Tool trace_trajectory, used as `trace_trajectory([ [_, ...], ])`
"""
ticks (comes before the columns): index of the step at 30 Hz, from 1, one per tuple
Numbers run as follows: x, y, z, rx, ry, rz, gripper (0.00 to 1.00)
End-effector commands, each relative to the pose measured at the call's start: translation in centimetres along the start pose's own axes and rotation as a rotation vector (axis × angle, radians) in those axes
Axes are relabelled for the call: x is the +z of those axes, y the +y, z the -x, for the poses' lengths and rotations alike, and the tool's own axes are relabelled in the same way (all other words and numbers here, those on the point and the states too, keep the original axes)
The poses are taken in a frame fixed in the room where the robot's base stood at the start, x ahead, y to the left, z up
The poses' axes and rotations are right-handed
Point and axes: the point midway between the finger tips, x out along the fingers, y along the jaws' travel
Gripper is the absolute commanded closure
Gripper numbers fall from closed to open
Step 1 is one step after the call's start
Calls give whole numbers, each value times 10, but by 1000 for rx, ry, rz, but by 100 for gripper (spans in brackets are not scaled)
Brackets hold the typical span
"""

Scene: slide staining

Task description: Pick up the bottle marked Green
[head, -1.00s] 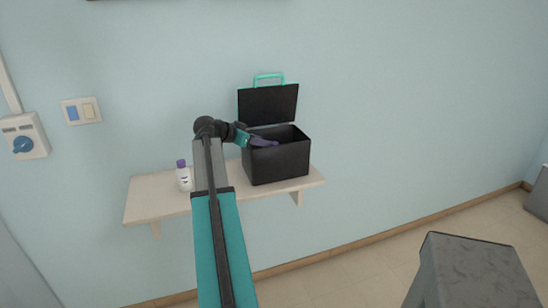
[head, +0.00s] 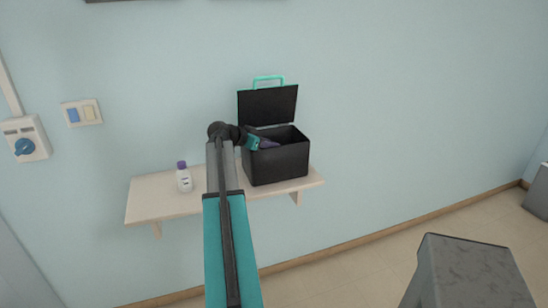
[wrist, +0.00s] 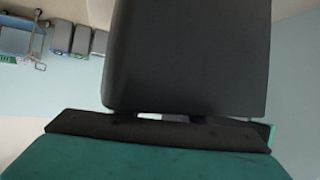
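My gripper (head: 270,144), teal with purplish fingers, is at the open top of a black box (head: 280,165), its tips at or just inside the near left part of the opening. Whether it is open or shut, or holds anything, is too small to tell. No bottle marked Green can be made out. The box's inside is hidden from the head view. A white bottle (head: 184,181) with a purple cap stands upright on the shelf, left of my arm; its label is too small to read. In the wrist view a large dark surface blocks most of the scene.
The box stands on a pale wall shelf (head: 150,203), its lid (head: 268,105) raised at the back with a teal handle (head: 268,79). A grey block (head: 475,270) is at the lower right. Wall switches (head: 81,112) are at the left.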

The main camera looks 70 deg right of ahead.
Motion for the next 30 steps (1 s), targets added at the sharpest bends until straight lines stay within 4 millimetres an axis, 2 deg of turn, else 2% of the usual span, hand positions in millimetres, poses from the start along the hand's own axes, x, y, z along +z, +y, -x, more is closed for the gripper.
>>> trace_trajectory([
  [17, 1, 0, -2, -1, 0, 0, 66],
  [24, 1, -1, -2, -2, 0, 0, 100],
  [30, 0, -1, -1, -2, 1, 0, 100],
])
